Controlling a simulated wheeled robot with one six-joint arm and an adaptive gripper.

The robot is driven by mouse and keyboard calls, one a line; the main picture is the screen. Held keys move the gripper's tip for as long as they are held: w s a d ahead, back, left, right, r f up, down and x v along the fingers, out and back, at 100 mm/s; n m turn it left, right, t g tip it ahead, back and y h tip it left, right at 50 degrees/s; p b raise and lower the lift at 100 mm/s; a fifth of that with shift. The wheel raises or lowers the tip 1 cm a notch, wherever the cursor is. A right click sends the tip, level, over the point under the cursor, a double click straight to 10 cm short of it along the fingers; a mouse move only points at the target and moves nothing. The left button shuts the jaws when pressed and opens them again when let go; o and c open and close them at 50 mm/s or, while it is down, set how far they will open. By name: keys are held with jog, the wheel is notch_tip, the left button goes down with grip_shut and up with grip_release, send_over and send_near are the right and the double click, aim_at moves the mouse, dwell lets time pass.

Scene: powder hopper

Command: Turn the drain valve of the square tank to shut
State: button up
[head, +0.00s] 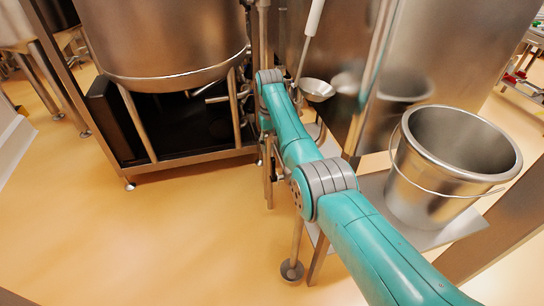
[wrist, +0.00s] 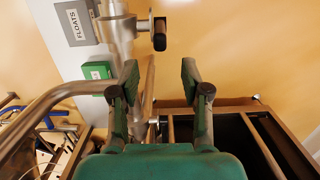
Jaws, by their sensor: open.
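The square tank (head: 445,50) is the large steel wall at upper right in the head view. In the wrist view, a steel valve-like fitting (wrist: 118,27) sits on a pipe at the top, with a short stem and a dark grip (wrist: 160,34) to its right. I cannot tell for sure that this is the drain valve, nor its setting. My gripper (wrist: 160,82) is open and empty, with the dark grip beyond the gap between its fingertips, apart from them. In the head view my arm hides the gripper and the valve.
A steel bucket (head: 450,165) stands on a low shelf at right. A small steel bowl (head: 317,90) is beside my arm. A round tank (head: 165,40) on a framed stand is at left. A bent pipe (wrist: 50,98) passes left of my gripper. Open floor (head: 150,240) lies at front left.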

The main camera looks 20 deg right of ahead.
jog(key=shift+w+r, duration=0.15)
jog(key=shift+r, duration=0.85)
jog(key=shift+w+r, duration=0.1)
jog(key=shift+r, duration=0.9)
